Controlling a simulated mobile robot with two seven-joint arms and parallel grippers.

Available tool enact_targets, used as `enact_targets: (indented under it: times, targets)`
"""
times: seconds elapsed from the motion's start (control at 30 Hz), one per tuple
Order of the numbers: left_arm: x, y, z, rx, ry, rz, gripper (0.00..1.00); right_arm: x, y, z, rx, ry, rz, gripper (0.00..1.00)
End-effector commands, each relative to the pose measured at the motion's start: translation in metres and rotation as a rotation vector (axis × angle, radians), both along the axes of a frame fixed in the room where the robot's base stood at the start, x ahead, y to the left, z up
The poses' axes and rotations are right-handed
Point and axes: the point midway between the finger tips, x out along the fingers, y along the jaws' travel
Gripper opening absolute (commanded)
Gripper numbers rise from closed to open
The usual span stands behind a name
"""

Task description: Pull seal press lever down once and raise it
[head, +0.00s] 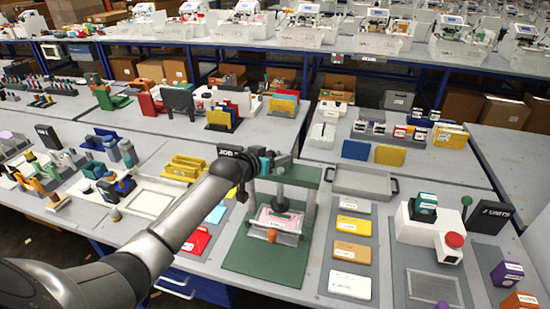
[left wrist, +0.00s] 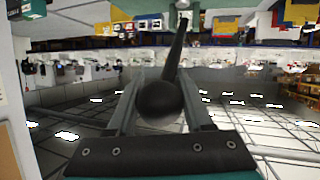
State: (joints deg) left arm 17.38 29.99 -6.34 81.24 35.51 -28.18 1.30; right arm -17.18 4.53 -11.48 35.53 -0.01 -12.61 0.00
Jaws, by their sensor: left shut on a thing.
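The seal press, with a green frame (head: 310,185) and a green base plate (head: 245,250), stands upright on the table in the middle of the head view. A dark round stamp head (head: 282,203) hangs under its top bar over a pinkish card (head: 277,220). My left gripper (head: 272,162) is at the top of the frame. In the left wrist view, my left gripper (left wrist: 158,105) is shut on the lever's black ball knob (left wrist: 160,100), one finger on each side. The dark lever shaft (left wrist: 178,50) runs away from the knob. In the head view the gripper mostly hides the lever. My right gripper is not in view.
Several labelled cards (head: 353,228) lie right of the press. A grey tray (head: 362,183) sits behind them. A white device with a red button (head: 455,240) stands further right.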

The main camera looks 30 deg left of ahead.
Motion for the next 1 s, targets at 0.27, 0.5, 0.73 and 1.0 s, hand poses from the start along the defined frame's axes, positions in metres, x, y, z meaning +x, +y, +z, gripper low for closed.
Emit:
enact_targets:
  times: [0.27, 0.5, 0.73, 1.0]
  targets:
    - [-0.002, -0.004, -0.006, -0.008, 0.013, -0.003, 0.58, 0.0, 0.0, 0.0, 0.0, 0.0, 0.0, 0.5]
    - [-0.002, -0.002, -0.005, -0.004, 0.012, -0.001, 0.81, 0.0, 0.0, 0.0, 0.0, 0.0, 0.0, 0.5]
    - [-0.002, 0.0, -0.004, -0.002, 0.011, 0.001, 0.81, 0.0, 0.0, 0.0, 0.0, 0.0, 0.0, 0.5]
    - [-0.02, 0.001, 0.003, 0.001, 0.011, 0.0, 0.81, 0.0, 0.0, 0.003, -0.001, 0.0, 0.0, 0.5]
